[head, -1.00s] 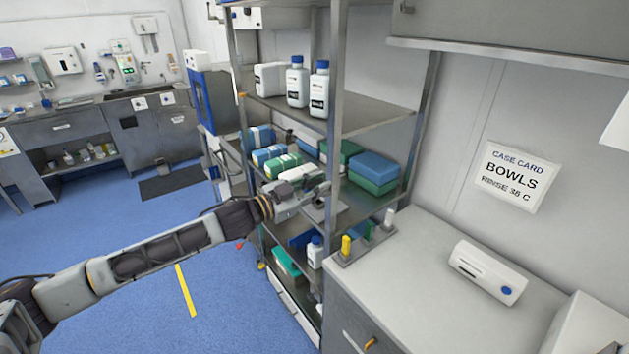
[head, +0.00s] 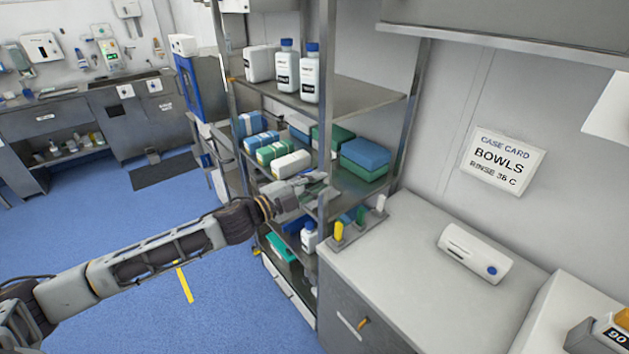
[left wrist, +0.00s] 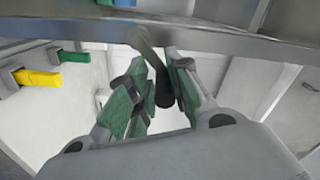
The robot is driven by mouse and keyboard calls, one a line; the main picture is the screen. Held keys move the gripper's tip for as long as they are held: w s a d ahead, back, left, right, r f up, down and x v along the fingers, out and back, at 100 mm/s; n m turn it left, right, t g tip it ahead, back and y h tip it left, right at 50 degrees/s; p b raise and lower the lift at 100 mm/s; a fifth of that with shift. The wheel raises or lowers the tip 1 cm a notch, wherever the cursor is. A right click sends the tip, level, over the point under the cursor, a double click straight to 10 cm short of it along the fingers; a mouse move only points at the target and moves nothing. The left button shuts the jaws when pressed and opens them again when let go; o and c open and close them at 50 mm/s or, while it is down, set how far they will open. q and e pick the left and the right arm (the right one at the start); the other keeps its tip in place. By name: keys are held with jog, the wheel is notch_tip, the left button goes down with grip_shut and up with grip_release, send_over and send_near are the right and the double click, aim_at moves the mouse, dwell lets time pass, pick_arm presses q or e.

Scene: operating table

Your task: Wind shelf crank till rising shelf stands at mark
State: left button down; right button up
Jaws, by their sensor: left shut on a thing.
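The steel shelf rack (head: 345,98) stands in the middle of the head view. Its middle shelf (head: 345,196) carries blue, green and white packs; I cannot tell from its looks that this is the rising shelf. My left gripper (head: 322,184) is at the rack's front right post, level with that shelf. In the left wrist view, the left gripper (left wrist: 158,82) is shut on a dark crank handle (left wrist: 164,92) between its green pads. The crank is hidden behind my gripper in the head view. No mark can be made out. My right gripper is out of view.
A grey counter (head: 400,285) adjoins the rack on the right. Blue floor (head: 120,230) is open to the left.

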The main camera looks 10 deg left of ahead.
pick_arm(q)
jog(key=shift+w+a+r, duration=0.1)
jog(key=shift+w+a, duration=0.05)
jog(key=shift+a, duration=0.05)
jog(key=shift+r, duration=0.1)
jog(key=c, duration=1.5)
grip_release()
jog(key=shift+o, duration=0.4)
jog(key=shift+s+f, duration=0.2)
jog(key=shift+s, duration=0.05)
jog(key=v, duration=1.1)
jog(key=shift+a, duration=0.25)
